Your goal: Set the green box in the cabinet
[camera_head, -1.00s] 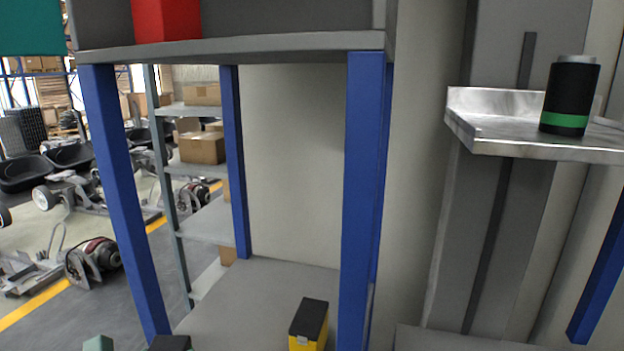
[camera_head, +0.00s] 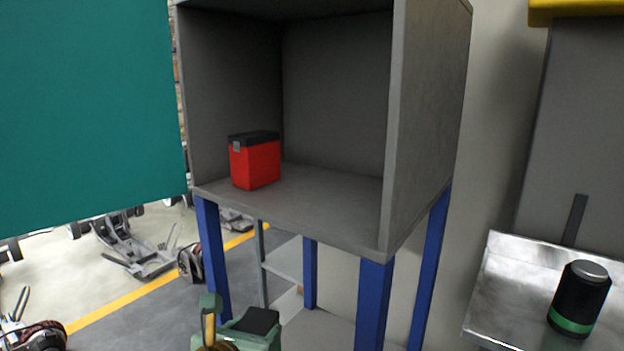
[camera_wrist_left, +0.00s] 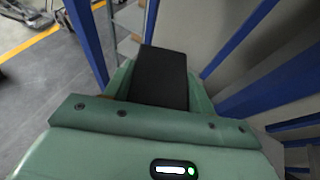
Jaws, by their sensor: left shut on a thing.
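The cabinet (camera_head: 424,110) is a grey open compartment on blue legs in the head view, with its teal door (camera_head: 85,110) swung open at the left. My left gripper (camera_head: 236,330) is at the bottom of the head view, below and in front of the cabinet floor. It is shut on a box with a black lid (camera_head: 257,321); the lid also fills the middle of the left wrist view (camera_wrist_left: 158,78). The box's sides are hidden by the green fingers, so its body colour does not show. My right gripper is not in view.
A red box (camera_head: 256,164) with a black lid stands at the left inside the cabinet; the floor to its right is clear. A metal shelf (camera_head: 510,285) at the right holds a black canister with a green band (camera_head: 578,300). The blue legs stand close to my gripper.

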